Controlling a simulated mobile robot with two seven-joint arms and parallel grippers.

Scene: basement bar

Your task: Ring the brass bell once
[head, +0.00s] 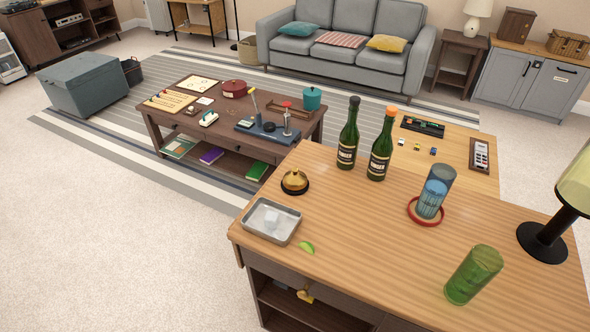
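The brass bell (295,181) is a small golden dome on a dark round base. It stands upright on the wooden bar counter (350,232), near the counter's left edge, just behind a metal tray (254,229). Nothing covers or touches the top of the bell. Neither of my grippers shows in the head view.
Two green bottles (348,138) (380,152) stand right of the bell. A blue glass (432,200) in a red ring, a green glass (473,275) and a lamp (543,241) stand farther right. A lime wedge (307,248) lies beside the tray. The counter's middle is clear.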

